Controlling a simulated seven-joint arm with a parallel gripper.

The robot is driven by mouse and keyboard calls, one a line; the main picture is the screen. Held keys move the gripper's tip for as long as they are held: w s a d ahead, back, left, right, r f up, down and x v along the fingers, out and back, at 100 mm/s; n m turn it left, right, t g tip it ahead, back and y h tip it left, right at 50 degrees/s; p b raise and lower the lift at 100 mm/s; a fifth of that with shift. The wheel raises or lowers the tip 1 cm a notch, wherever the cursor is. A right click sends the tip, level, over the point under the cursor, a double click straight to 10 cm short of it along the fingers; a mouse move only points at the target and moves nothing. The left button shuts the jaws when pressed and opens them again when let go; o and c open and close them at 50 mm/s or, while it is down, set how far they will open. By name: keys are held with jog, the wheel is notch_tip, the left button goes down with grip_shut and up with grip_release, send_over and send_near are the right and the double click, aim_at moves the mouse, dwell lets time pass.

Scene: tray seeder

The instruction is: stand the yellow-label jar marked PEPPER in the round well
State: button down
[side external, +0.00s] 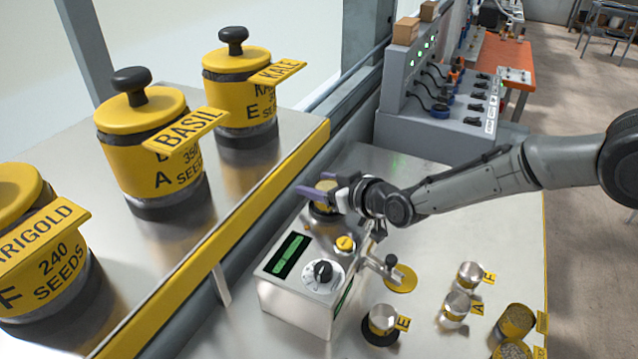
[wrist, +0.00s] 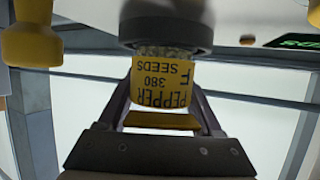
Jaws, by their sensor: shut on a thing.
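The yellow-label jar marked PEPPER, 380 SEEDS, F (wrist: 162,85) is between my gripper's fingers. My gripper (wrist: 165,112) is shut on it; in the side view my gripper (side external: 320,193) is at the back of the grey box with the green display. In the wrist view the jar appears upside down because of the camera. Its lower end meets a wider dark grey ring (wrist: 165,32), which looks like the round well. The ring hides the jar's bottom, and I cannot tell how deep it sits.
The grey box (side external: 300,305) has a dial and yellow button. Small lettered cups, including one marked E (side external: 382,319), and two seed-filled jars (side external: 517,320) stand at the front right. Large yellow hoppers (side external: 150,150) line a raised shelf at left.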

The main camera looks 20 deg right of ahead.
jog(key=shift+c, duration=0.3)
grip_release()
jog(key=shift+f, duration=0.1)
jog(key=shift+r, duration=0.25)
jog(key=v, duration=1.2)
jog(key=shift+a, duration=0.1)
